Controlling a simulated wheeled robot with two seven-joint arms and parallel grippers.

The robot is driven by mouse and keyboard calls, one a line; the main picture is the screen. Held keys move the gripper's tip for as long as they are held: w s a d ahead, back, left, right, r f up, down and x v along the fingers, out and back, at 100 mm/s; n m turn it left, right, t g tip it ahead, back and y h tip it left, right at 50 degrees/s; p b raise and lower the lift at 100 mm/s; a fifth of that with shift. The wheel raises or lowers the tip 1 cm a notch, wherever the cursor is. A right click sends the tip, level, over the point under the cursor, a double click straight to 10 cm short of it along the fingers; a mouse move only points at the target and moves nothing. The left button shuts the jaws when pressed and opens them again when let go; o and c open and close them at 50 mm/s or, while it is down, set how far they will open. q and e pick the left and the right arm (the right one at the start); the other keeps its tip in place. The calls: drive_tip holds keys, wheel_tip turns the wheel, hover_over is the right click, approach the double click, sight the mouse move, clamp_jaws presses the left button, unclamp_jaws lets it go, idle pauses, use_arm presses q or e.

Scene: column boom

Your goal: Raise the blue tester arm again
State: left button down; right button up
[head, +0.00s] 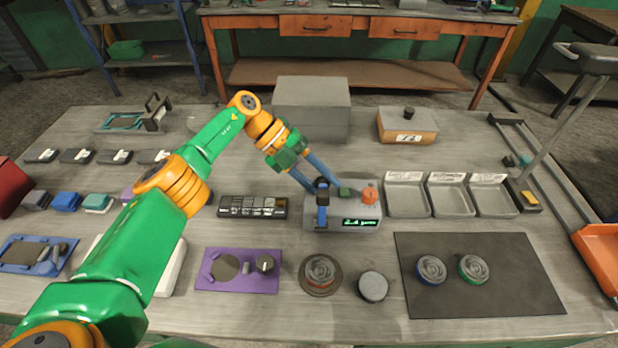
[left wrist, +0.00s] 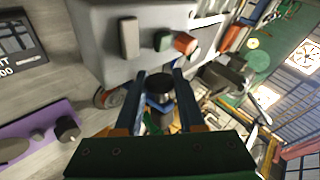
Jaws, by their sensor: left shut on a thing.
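The tester (head: 349,225) is a grey box with a green-lit display at the middle of the bench. Its blue tester arm (head: 321,214) is a short blue bar at the tester's left side, with a black knob at its far end. How far the arm is raised is hard to tell. My left gripper (head: 322,184) reaches down from the upper left and is shut on the arm's knob end. In the left wrist view, the black knob (left wrist: 160,85) sits between the two blue fingers. The fingers hide part of the arm. My right gripper is not in view.
An orange knob (head: 369,194) stands on the tester's right. Three grey trays (head: 405,200) lie right of it. A black keypad (head: 253,207) lies to the left. A purple plate (head: 238,285), a round coil (head: 320,273) and a dark mat (head: 500,295) lie in front.

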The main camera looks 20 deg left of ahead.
use_arm(q)
drive_tip(key=shift+s+f, duration=0.1)
drive_tip(key=shift+f, duration=0.2)
drive_tip(key=c, duration=0.8)
unclamp_jaws()
drive_tip(key=o, duration=0.3)
drive_tip(key=shift+d+r, duration=0.1)
